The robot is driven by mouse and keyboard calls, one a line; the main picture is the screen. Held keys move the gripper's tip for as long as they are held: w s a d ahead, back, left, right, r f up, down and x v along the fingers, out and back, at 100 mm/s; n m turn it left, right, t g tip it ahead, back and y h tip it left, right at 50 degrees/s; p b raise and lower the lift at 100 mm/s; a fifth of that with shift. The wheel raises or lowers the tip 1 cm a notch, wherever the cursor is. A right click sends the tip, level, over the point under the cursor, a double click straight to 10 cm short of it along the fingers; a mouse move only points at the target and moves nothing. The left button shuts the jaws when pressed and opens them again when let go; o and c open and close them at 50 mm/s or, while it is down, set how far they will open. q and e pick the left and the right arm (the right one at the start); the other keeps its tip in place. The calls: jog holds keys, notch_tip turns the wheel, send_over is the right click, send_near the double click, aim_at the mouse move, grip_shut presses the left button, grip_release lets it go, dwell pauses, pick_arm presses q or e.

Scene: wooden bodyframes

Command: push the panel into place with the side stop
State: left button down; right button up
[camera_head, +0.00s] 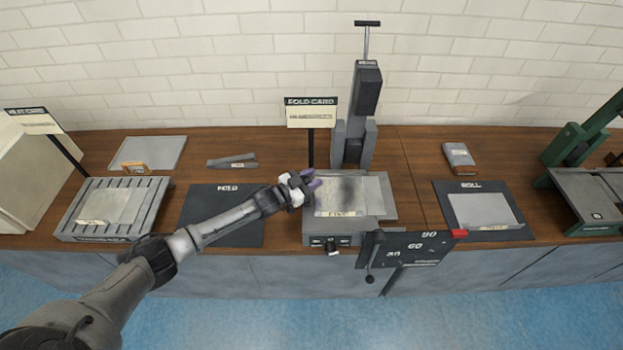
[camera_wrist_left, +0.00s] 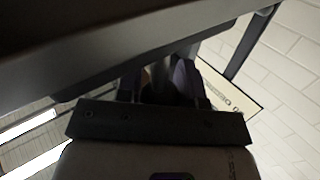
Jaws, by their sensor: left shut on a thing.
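The panel (camera_head: 345,192) is a grey sheet with a dark smudge and a pale label at its front, lying flat on the bed of the folding machine (camera_head: 380,210) at the middle of the bench. My left gripper (camera_head: 311,184), with purple fingertips, is at the left edge of the bed, beside the panel. It is shut on a small part there that I take for the side stop, mostly hidden by the fingers. Whether the panel touches the stop cannot be told. In the left wrist view, the fingers (camera_wrist_left: 180,82) are dark and partly hidden. My right gripper is not in view.
A sign (camera_head: 311,112) on a post stands just behind the gripper, and a tall grey press column (camera_head: 362,100) stands behind the bed. A dark angle plate (camera_head: 410,248) with a red pointer hangs at the front right. A dark mat (camera_head: 215,205) lies left.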

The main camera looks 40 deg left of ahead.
pick_arm(q)
jog(key=shift+w+d+f, duration=0.1)
jog(key=shift+w+d, duration=0.2)
jog(key=shift+d, duration=0.15)
jog(key=shift+w+d+b, duration=0.3)
jog(key=shift+w+d, duration=0.45)
jog(key=shift+d, duration=0.15)
jog(key=c, duration=0.8)
grip_release()
jog(key=shift+w+d, duration=0.1)
jog(key=shift+d, duration=0.05)
